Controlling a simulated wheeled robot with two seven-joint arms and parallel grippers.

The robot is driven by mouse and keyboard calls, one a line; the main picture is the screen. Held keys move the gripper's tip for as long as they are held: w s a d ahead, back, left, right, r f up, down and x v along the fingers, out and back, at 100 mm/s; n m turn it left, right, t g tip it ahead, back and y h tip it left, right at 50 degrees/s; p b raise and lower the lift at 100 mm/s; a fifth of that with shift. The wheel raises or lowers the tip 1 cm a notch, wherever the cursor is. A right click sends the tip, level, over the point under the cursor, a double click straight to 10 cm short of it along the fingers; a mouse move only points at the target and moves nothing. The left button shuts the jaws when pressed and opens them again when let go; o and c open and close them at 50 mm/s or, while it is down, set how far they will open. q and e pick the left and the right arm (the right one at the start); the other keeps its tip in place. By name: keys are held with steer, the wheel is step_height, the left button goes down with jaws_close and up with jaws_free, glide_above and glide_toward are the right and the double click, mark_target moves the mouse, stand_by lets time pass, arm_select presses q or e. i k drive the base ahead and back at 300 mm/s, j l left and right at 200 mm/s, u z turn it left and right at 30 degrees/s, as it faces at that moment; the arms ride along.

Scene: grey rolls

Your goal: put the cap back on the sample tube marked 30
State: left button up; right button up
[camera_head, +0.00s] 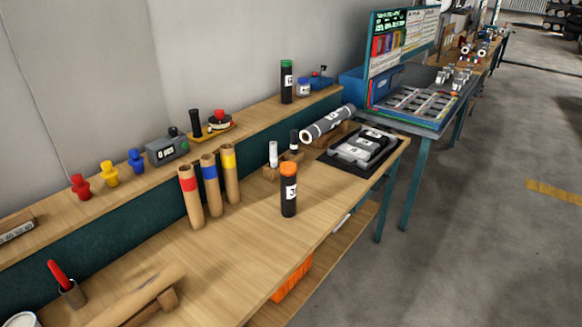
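A dark tube (289,193) with an orange top and a white label stands upright near the bench's front edge. Its label seems to start with a 3; the rest is too small to read surely. Another dark tube (286,82) with a green top stands on the raised back shelf. Three brown tubes with red (191,197), blue (210,184) and yellow (230,173) bands stand together mid-bench, their tops seemingly open. Red (81,187), yellow (109,174) and blue (136,161) plug-like pieces sit on the shelf. Neither of my grippers shows.
A grey roll (327,124) lies on a wooden rest beside a black tray (328,158). The bench between is clear.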

mark_target(289, 183)
steer(key=i+l+u, duration=0.3)
steer(key=l, duration=0.3)
steer(key=i+l+u, duration=0.3)
steer(key=l, duration=0.4)
steer(key=i, duration=0.1)
